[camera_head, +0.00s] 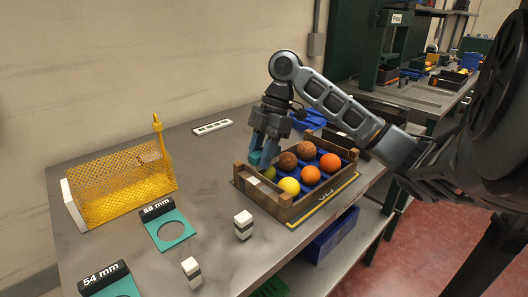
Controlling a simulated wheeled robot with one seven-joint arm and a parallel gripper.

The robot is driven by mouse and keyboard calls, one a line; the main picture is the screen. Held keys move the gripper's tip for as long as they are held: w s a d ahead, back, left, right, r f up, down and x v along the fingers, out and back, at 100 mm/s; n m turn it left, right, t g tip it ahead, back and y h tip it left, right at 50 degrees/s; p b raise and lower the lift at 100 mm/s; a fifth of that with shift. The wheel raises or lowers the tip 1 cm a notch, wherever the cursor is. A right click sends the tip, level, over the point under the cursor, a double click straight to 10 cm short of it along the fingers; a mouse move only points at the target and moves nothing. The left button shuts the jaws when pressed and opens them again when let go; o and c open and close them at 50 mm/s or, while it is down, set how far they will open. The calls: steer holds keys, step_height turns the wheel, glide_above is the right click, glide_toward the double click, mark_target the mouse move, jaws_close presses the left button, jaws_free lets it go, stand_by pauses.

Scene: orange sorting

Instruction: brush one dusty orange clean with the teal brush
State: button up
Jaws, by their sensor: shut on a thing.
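My gripper (264,155) points down over the back left corner of a wooden crate (240,181). It is shut on a small teal thing that looks like the teal brush (256,159), mostly hidden by the fingers. In the crate, two brown, dusty-looking oranges (288,160) (306,150) lie in the back row, right of the gripper. Two brighter oranges (310,175) (330,162) lie in front of them. A greenish fruit (268,173) lies just below the brush; whether they touch I cannot tell. A yellow fruit (289,186) is at the front left.
A yellow mesh rack (125,190) stands at the left. Teal gauge plates marked 58 mm (163,243) and 54 mm (125,288) lie in front. Two small striped blocks (243,224) (192,272) stand near the table's front edge. A white strip (212,127) lies behind.

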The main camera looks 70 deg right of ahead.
steer(key=shift+w+a, duration=0.3)
steer(key=shift+a, duration=0.25)
steer(key=shift+s+d, duration=0.35)
steer(key=shift+d, duration=0.25)
steer(key=shift+r+p, duration=2.35)
steer(key=shift+r, duration=1.2)
